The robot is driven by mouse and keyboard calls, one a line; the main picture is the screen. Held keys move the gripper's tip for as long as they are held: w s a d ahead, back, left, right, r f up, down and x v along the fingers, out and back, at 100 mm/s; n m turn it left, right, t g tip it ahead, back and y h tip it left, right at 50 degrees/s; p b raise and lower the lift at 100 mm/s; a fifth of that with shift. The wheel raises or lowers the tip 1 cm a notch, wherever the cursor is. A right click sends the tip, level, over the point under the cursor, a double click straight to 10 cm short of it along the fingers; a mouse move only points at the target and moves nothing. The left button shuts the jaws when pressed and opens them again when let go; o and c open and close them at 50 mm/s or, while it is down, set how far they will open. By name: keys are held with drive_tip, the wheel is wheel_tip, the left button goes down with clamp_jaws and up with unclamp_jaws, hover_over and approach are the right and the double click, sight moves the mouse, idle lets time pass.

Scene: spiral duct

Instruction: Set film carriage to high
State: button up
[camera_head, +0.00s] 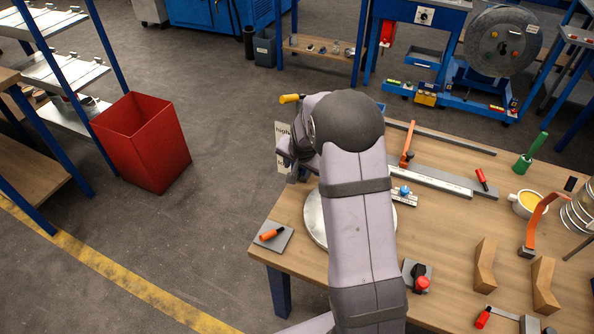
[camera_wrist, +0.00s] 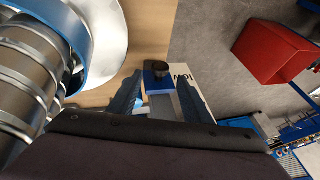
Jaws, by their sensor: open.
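The film carriage appears to be the small blue block (camera_wrist: 151,77) with a dark round knob (camera_wrist: 160,68) on top, in the wrist view. It sits on a grey strip beside a white label plate (camera_wrist: 184,73) with partly hidden lettering. In the head view, an upright white plate (camera_head: 282,131) reading "high" stands at the table's far left edge, partly behind my arm. My gripper (camera_wrist: 158,88) is open, its two blue-grey fingers on either side of the strip, just short of the knob. In the head view my gripper (camera_head: 291,160) is mostly hidden, and the carriage cannot be made out.
A ribbed metal spiral duct (camera_wrist: 25,75) and a pale round plate (camera_wrist: 112,45) lie close left in the wrist view. On the table are an orange-handled tool (camera_head: 272,233), a red push button (camera_head: 423,283) and wooden blocks (camera_head: 485,264). A red bin (camera_head: 142,145) stands on the floor.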

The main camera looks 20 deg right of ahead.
sight(297, 172)
drive_tip(key=shift+p+x, duration=0.4)
drive_tip(key=shift+x, duration=2)
